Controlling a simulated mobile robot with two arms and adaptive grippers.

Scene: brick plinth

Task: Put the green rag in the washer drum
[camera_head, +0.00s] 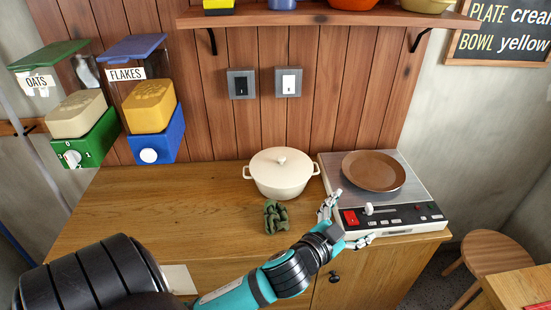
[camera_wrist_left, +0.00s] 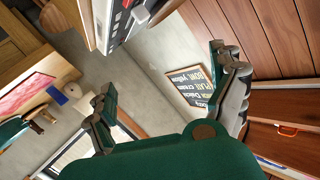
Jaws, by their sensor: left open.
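A crumpled dark green rag (camera_head: 276,216) lies on the wooden counter, in front of the cream pot. My left gripper (camera_head: 354,216) is open and empty at the front edge of the hot plate, to the right of the rag and apart from it. In the left wrist view, its two fingers (camera_wrist_left: 162,70) are spread wide with nothing between them, and the rag is not seen there. The washer drum is not in view. My right gripper is not in view.
A lidded cream pot (camera_head: 280,175) stands behind the rag. A hot plate (camera_head: 326,168) with a brown pan (camera_head: 374,171) is at the right. Oats (camera_head: 75,115) and flakes (camera_head: 150,106) dispensers are at the left. The counter's left part (camera_head: 150,208) is clear. A stool (camera_head: 497,250) stands right.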

